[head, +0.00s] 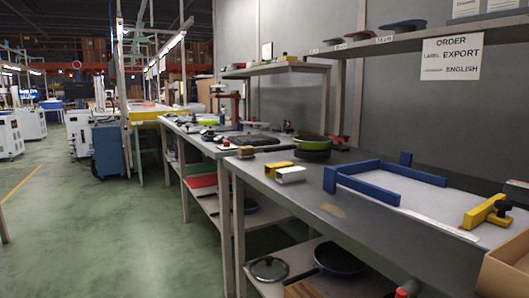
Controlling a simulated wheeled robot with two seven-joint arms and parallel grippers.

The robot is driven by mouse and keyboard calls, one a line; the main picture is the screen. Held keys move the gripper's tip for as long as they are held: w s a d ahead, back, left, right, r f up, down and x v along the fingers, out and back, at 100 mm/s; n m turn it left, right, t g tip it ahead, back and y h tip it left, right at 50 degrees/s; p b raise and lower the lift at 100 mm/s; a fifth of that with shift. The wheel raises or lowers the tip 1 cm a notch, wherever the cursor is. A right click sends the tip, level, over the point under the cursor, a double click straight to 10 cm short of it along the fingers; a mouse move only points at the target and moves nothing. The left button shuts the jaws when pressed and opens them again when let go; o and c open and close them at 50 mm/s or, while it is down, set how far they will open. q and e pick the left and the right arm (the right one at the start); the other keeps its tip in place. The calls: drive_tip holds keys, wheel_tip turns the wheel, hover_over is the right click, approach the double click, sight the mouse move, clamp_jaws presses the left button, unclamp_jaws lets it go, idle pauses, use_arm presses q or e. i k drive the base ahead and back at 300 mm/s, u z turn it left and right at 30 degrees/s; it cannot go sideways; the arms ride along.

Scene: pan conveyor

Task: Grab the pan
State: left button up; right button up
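Several pans are in the head view, and I cannot tell which one is meant. A green pan (309,141) sits on the grey workbench around the middle, close to the wall, with a dark round item (313,155) just in front of it. Neither of my grippers is in view.
A blue frame (390,172) and a yellow block with a black knob (487,211) are on the bench at right. A cardboard box (506,268) is at the lower right corner. A glass lid (269,268) lies on the low shelf. Green floor at left is clear.

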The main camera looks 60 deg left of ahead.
sight(311, 143)
drive_tip(key=u, duration=2.95)
drive_tip(key=k, duration=0.9)
drive_tip(key=z, duration=1.05)
drive_tip(key=i, duration=0.95)
